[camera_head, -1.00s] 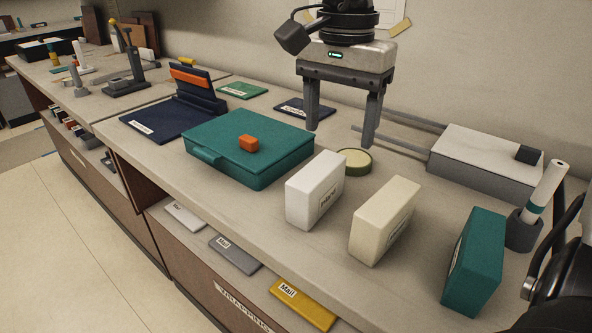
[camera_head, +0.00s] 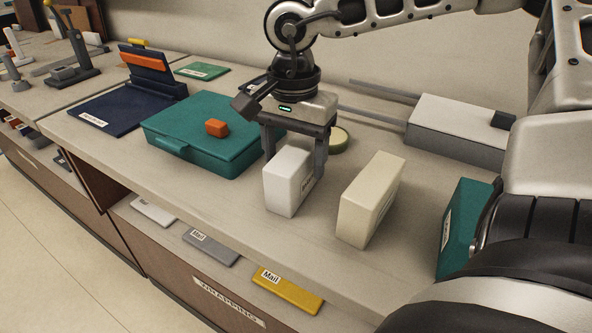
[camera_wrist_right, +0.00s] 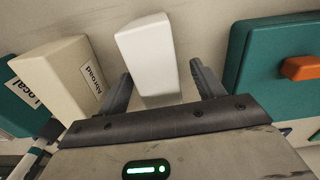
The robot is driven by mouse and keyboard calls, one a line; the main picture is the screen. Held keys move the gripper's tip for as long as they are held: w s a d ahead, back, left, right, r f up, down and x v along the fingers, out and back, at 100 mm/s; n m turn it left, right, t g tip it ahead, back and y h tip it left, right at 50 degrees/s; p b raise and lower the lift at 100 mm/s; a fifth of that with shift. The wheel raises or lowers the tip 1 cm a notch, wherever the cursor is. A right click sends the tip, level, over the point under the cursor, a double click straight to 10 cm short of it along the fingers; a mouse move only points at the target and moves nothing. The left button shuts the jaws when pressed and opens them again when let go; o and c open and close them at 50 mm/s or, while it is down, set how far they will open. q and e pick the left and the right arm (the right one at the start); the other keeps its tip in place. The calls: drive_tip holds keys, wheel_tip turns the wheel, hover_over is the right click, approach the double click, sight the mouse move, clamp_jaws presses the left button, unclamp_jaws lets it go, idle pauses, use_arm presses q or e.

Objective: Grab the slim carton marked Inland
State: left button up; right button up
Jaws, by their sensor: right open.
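The slim white carton (camera_head: 287,183) stands upright on the counter, right of the teal case. Its label is on its right face, partly covered by a finger and too small to read surely. My right gripper (camera_head: 294,167) is open, pointing down, with one finger on each side of the carton's upper part. In the right wrist view the white carton (camera_wrist_right: 148,58) sits between the open fingers of the gripper (camera_wrist_right: 161,72), with a visible gap at the right finger. My left gripper is not in view.
A cream carton marked Abroad (camera_wrist_right: 62,80) and a teal carton marked Local (camera_wrist_right: 20,108) stand to the right in the head view. The teal case (camera_head: 190,150) with an orange block (camera_head: 216,128) is close on the left. A round green-rimmed tin (camera_head: 338,140) stands behind.

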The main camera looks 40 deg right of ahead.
drive_tip(key=f, duration=0.4)
drive_tip(key=shift+d+f, duration=0.2)
drive_tip(key=shift+f, duration=0.15)
drive_tip(key=c, duration=1.1)
drive_tip(key=shift+r, duration=0.1)
